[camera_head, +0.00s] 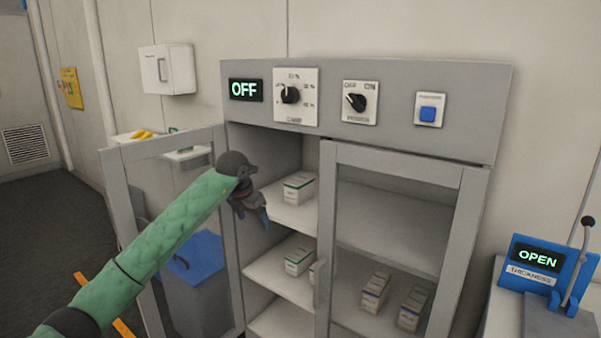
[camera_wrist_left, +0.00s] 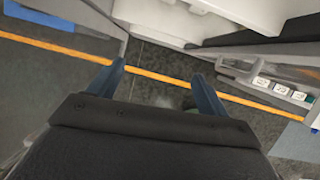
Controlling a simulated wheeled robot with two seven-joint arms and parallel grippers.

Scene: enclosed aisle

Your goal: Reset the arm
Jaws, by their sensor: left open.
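My left arm, in a green sleeve, reaches in from the lower left in the head view. My left gripper (camera_head: 252,210) is in front of the open left side of a grey cabinet (camera_head: 365,112), beside its open left door (camera_head: 117,195). In the left wrist view the two blue fingers of the left gripper (camera_wrist_left: 160,90) are apart, with only dark floor and an orange line between them. It holds nothing. My right gripper is in neither view.
Small boxes (camera_head: 299,187) stand on the cabinet shelves. The right door (camera_head: 400,155) is shut. The panel has an OFF display (camera_head: 246,90), two knobs and a blue button (camera_head: 428,113). A blue device (camera_head: 545,262) reading OPEN stands at right. A blue-lidded bin (camera_head: 195,258) is behind the left door.

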